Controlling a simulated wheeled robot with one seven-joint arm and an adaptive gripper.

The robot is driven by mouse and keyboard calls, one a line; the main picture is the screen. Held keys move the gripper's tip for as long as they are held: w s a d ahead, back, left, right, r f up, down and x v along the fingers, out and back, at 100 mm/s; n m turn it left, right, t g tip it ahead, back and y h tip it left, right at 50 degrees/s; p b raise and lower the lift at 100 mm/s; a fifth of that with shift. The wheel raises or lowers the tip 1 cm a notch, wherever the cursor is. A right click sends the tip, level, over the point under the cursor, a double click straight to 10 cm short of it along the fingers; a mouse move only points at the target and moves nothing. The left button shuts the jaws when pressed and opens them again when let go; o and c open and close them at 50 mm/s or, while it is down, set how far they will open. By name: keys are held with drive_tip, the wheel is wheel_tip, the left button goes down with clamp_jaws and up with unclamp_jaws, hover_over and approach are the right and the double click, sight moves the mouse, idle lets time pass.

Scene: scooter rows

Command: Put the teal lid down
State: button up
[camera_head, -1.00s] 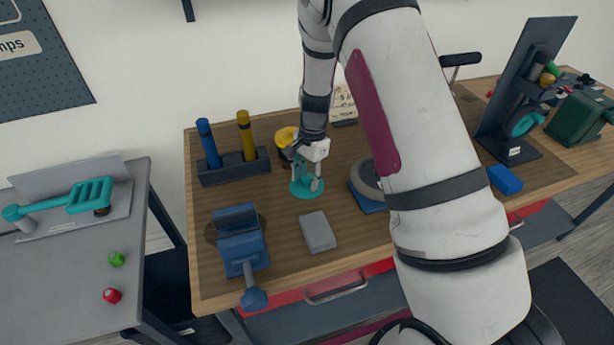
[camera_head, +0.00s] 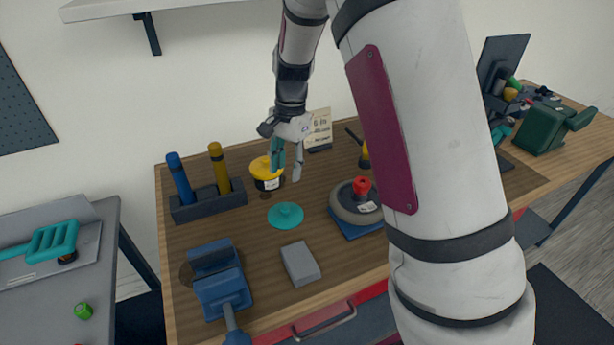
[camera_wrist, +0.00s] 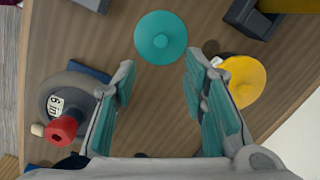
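My gripper (camera_head: 287,162) is raised above the bench, behind the lid in the head view. Its teal-padded fingers (camera_wrist: 158,85) are spread wide in the wrist view, with nothing between them.
A yellow-lidded container (camera_head: 265,173) stands close behind the lid. A grey disc with a red knob (camera_head: 361,188) is to the right. A grey block (camera_head: 300,263), blue vise (camera_head: 219,283) and dark holder (camera_head: 210,202) with blue and yellow cylinders are nearby.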

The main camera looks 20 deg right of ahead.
drive_tip(key=s+r+n+t, duration=0.1)
drive_tip(key=s+r+n, duration=0.3)
drive_tip(key=r, duration=0.5)
drive_tip(key=s+r+n+t, duration=0.2)
drive_tip(key=s+r+n, duration=0.2)
drive_tip(key=s, duration=0.8)
drive_tip(key=s+a+r+n+t+h, duration=0.1)
drive_tip(key=s+r+n, duration=0.3)
drive_tip(key=s, duration=0.7)
drive_tip(key=shift+s+r+n+t, duration=0.4)
drive_tip(key=shift+r+t, duration=0.35)
drive_tip(key=shift+t, duration=0.15)
